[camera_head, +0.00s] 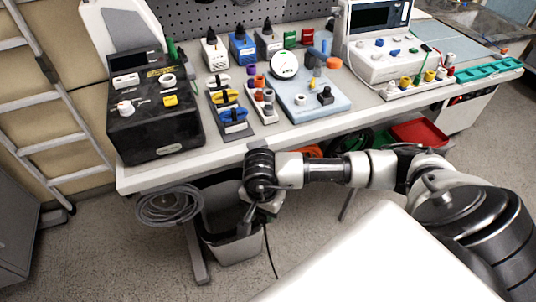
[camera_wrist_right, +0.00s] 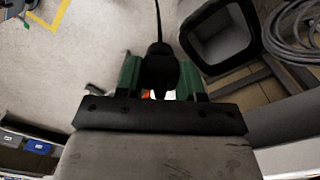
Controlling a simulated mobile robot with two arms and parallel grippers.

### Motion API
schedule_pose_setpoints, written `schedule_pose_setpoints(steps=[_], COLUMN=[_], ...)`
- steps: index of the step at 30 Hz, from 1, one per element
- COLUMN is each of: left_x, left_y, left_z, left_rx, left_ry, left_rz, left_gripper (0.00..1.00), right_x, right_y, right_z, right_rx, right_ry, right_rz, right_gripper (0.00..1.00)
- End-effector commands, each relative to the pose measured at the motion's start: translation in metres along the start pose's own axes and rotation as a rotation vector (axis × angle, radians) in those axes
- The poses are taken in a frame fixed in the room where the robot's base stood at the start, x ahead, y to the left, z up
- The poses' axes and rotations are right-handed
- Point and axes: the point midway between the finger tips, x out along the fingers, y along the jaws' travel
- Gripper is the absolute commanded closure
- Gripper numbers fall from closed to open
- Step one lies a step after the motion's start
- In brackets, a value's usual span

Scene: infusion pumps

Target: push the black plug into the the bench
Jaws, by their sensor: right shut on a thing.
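My right gripper (camera_head: 262,212) hangs in front of the bench (camera_head: 240,142), below the level of its top. In the right wrist view its green fingers (camera_wrist_right: 160,82) are shut on a black plug (camera_wrist_right: 160,66), whose thin black cable runs away from the gripper. The plug is hard to make out in the head view; the cable (camera_head: 271,250) hangs toward the floor. The plug is apart from the bench. My left gripper is not in view.
A grey bin (camera_head: 240,248) stands on the floor beneath the gripper, beside a coiled grey cable (camera_head: 170,205). A black device (camera_head: 155,130), a blue board (camera_head: 318,105) and a white instrument (camera_head: 385,60) crowd the bench top. A ladder (camera_head: 48,95) leans at left.

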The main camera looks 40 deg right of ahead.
Motion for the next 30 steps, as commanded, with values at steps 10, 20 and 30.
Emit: schedule_pose_setpoints(steps=[10, 20, 30], left_x=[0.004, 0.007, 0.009], left_y=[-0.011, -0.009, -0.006], left_z=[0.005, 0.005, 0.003], left_rx=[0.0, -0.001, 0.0], left_ry=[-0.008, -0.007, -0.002], left_rz=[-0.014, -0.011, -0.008], left_gripper=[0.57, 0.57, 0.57], right_x=[-0.03, -0.062, -0.079], right_y=[-0.019, -0.031, -0.036], right_z=[-0.043, -0.076, -0.091], right_rx=[0.963, 1.842, 2.289], right_ry=[0.003, -0.015, -0.031], right_rz=[-0.002, 0.002, 0.018], right_gripper=[0.93, 0.93, 0.93])
